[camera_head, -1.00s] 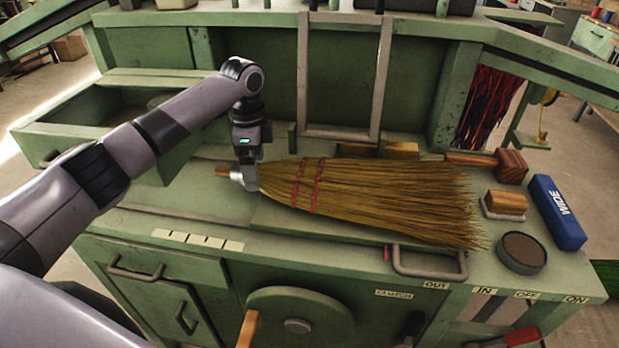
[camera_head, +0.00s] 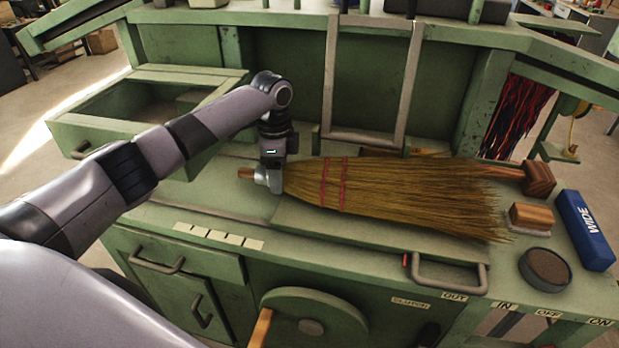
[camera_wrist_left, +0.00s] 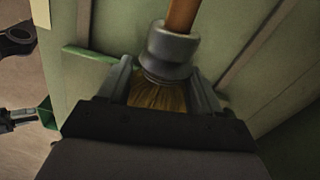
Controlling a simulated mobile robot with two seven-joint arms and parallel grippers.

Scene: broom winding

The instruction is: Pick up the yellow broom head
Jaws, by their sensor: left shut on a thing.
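The yellow broom head (camera_head: 410,198) lies on its side on the green bench, bristles to the right, with red stitching near its left end. A metal collar and a short wooden handle stub (camera_head: 245,173) are at its left end. My left gripper (camera_head: 270,180) comes down from above and is shut on the broom head at its collar end. In the left wrist view the collar (camera_wrist_left: 168,52) sits between the two fingers, with the wooden stub beyond and some bristles (camera_wrist_left: 158,97) below.
A wooden mallet (camera_head: 538,178), a brush (camera_head: 531,217), a round tin (camera_head: 545,268) and a blue box marked WIDE (camera_head: 585,230) stand right of the bristles. An open drawer (camera_head: 150,105) is at the left. A metal frame (camera_head: 330,75) rises behind the broom head.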

